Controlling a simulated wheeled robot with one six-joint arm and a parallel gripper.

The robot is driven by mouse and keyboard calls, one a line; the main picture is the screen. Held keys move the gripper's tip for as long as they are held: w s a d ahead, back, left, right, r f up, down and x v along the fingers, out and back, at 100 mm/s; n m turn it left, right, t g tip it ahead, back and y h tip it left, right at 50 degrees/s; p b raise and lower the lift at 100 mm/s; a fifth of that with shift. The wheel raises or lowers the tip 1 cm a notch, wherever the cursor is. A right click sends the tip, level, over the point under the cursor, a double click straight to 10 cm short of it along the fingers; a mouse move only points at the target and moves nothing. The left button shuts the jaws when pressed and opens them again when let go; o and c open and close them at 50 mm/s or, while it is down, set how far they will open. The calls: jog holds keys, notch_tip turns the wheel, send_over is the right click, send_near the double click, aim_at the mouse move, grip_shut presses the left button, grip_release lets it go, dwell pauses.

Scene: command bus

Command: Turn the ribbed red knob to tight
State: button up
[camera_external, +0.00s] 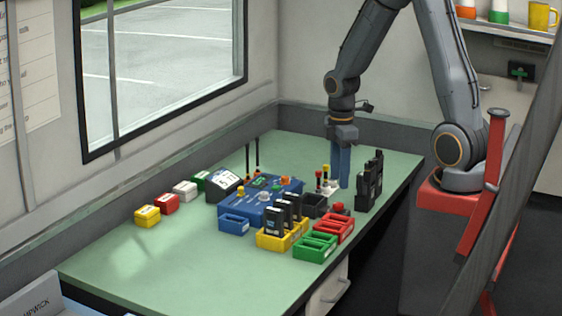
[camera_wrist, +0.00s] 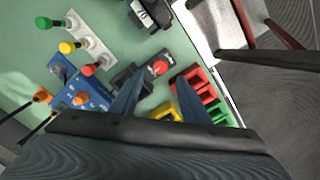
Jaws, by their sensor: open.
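A round red knob (camera_external: 338,207) sits low on the green worktop, beside a black holder and behind the red tray. In the wrist view the red knob (camera_wrist: 160,68) lies on a dark base, between the lines of my two fingers; its ribbing is too small to make out. My gripper (camera_external: 342,184) points down near the knob, its blue fingers overlapping in the external view. In the wrist view my gripper (camera_wrist: 160,76) is open and empty, with a finger on either side of the knob. I cannot tell whether they touch it. No tight marking is readable.
Red-, yellow- and green-topped levers on a white base (camera_wrist: 92,40) stand close by. Black radios (camera_external: 370,180) stand at the right edge. A blue panel (camera_external: 262,203), red tray (camera_external: 334,228), yellow tray (camera_external: 272,240) and green tray (camera_external: 315,248) crowd around. The worktop's left front (camera_external: 150,270) is clear.

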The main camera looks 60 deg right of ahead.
aim_at(338, 204)
jog(key=shift+f+p, duration=0.35)
jog(key=shift+f, duration=3.3)
jog(key=c, duration=1.1)
jog(key=shift+o, duration=0.2)
